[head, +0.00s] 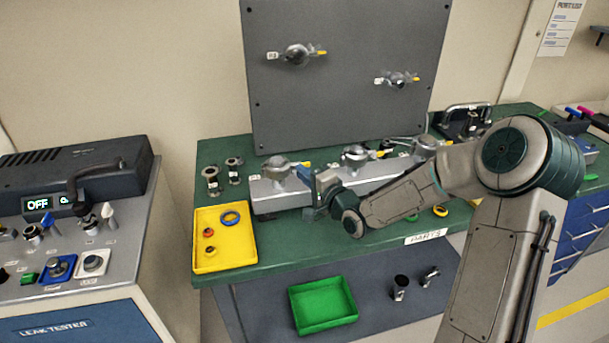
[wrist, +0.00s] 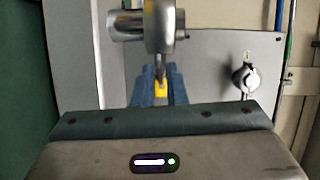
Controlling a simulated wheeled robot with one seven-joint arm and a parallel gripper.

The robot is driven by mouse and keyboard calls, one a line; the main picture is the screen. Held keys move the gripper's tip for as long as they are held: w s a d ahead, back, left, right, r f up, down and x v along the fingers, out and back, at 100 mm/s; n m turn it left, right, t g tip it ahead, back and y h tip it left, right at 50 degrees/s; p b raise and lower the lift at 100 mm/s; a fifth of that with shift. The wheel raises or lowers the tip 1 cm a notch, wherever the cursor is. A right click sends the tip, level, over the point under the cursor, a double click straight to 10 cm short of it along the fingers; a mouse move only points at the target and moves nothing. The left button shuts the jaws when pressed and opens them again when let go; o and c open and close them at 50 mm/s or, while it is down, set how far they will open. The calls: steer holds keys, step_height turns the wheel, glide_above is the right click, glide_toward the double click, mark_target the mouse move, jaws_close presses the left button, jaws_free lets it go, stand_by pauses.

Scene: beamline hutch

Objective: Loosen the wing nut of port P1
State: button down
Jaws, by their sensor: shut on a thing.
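A silver manifold block (head: 290,192) stands on the green bench with several clamped ports along it. The left port's round clamp (head: 275,166) is next to my gripper (head: 306,178). The wrist view shows the blue fingers of my gripper (wrist: 160,90) closed on a yellow wing nut (wrist: 161,88), just below a grey clamp (wrist: 162,28). The fingers hide part of the nut. I cannot read a port label there, so I cannot confirm that it is P1.
A grey upright panel (head: 345,100) behind the manifold carries two more clamps. A yellow tray (head: 243,262) with rings lies left on the bench. A green bin (head: 323,305) is below the bench front. The leak tester (head: 75,262) stands at left.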

steer(key=n+h+b, duration=0.2)
steer(key=n+b, duration=0.1)
steer(key=b, duration=0.1)
steer(key=n+h+b, duration=0.1)
steer(key=n+b, duration=0.3)
steer(key=b, duration=0.1)
steer(key=n+g+h+b, duration=0.1)
steer(key=n+h+b, duration=0.1)
steer(key=n+b, duration=0.1)
steer(key=shift+s+a+r+n+h+b, duration=0.15)
steer(key=shift+a+r+n+h+b, duration=0.2)
steer(key=shift+b, duration=0.3)
steer(key=n+b, duration=0.1)
steer(key=b, duration=0.5)
steer(key=shift+a+h, duration=0.15)
steer(key=shift+h, duration=0.2)
steer(key=shift+r+n+b, duration=0.15)
steer(key=shift+n+b, duration=0.1)
steer(key=shift+b, duration=0.1)
steer(key=c, duration=1.6)
jaws_free()
steer(key=shift+c, duration=0.2)
steer(key=shift+d+p, duration=0.2)
steer(key=shift+p, duration=0.6)
